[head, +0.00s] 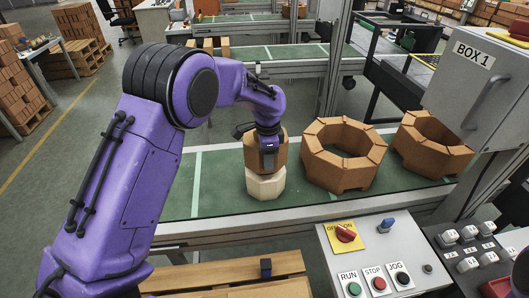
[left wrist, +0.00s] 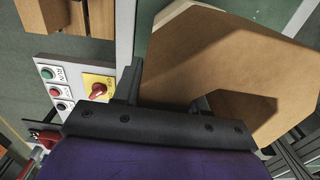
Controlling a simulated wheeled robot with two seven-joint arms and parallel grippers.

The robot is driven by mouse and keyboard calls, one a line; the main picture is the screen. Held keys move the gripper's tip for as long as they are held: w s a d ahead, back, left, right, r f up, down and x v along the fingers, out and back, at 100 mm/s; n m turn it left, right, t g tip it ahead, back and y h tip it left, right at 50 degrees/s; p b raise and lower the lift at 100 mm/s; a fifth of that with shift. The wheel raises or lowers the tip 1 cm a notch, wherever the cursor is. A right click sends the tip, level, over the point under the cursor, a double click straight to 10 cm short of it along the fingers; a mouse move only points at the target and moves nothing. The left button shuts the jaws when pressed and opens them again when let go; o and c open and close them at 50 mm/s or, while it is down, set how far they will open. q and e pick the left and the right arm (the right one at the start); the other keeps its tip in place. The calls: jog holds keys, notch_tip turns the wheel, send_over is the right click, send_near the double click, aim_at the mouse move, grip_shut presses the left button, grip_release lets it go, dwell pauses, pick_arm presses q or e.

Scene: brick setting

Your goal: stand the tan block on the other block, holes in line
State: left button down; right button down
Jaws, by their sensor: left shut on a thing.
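The tan block (head: 279,152) is an angular brown block with flat sides. My left gripper (head: 267,143) is shut on its upper wall, reaching down from above. The tan block is upright, directly over the pale cream block (head: 265,186), which stands on the green belt. I cannot tell whether the two touch or a thin gap remains. The holes are hidden in the head view, so their line cannot be seen. In the left wrist view the tan block (left wrist: 215,55) fills the upper right beyond the gripper fingers (left wrist: 165,95). My right gripper is not in view.
Two large brown octagonal rings (head: 327,171) (head: 419,157) stand on the green belt (head: 218,190) to the right. A control panel (head: 375,262) with buttons and a red knob is in front. A grey cabinet (head: 459,90) overhangs the right. The belt left of the blocks is clear.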

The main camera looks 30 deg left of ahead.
pick_arm(q)
jog(key=f+p, duration=0.2)
jog(key=f, duration=0.1)
jog(key=shift+w, duration=0.3)
jog(key=shift+f, duration=0.2)
jog(key=shift+f, duration=0.1)
jog(key=shift+f, duration=0.25)
jog(key=c, duration=0.6)
grip_release()
jog(key=shift+s+f, duration=0.1)
jog(key=shift+s, duration=0.15)
